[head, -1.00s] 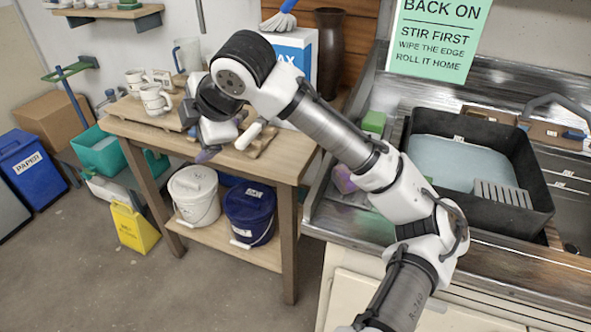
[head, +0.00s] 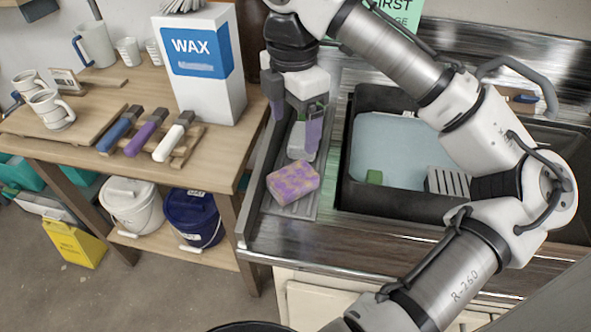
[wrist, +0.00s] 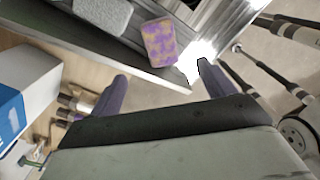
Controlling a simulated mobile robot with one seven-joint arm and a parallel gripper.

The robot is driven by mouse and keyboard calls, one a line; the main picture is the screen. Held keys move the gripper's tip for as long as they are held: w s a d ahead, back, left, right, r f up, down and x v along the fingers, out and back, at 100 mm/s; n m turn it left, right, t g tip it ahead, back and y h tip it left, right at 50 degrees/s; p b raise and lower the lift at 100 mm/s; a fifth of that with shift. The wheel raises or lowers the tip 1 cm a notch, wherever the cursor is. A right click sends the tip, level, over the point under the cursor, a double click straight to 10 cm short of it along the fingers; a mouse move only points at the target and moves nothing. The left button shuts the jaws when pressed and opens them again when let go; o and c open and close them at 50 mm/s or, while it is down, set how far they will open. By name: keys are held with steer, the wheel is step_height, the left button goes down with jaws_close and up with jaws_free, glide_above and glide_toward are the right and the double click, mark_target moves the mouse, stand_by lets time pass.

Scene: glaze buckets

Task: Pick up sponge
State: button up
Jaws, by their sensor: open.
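The sponge (head: 293,183), a purple and yellow mottled block, lies on the narrow ribbed metal ledge at the left side of the sink. It also shows in the wrist view (wrist: 159,42), ahead of the fingertips and about midway between them. My gripper (head: 295,115) is open and empty. In the head view it hangs over the back of the ledge, behind the sponge and apart from it. In the wrist view its two fingers (wrist: 162,76) are spread wide. A grey block (head: 302,141) lies on the ledge behind the sponge, partly hidden by a finger.
A black tray (head: 343,195) with pale blue liquid stands right of the ledge. A wooden table (head: 85,150) at the left holds a white WAX box (head: 212,95), mugs and brushes. Buckets stand on its lower shelf. The ledge in front of the sponge is clear.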

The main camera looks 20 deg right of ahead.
glide_above(293, 175)
step_height(293, 175, down, 8)
steer(key=shift+r, duration=0.1)
steer(key=shift+f+p, duration=0.9)
steer(key=shift+f, duration=1.85)
steer(key=c, duration=1.1)
steer(key=shift+r, duration=0.1)
step_height(293, 175, up, 20)
steer(key=shift+f+b, duration=0.1)
steer(key=shift+b, duration=0.45)
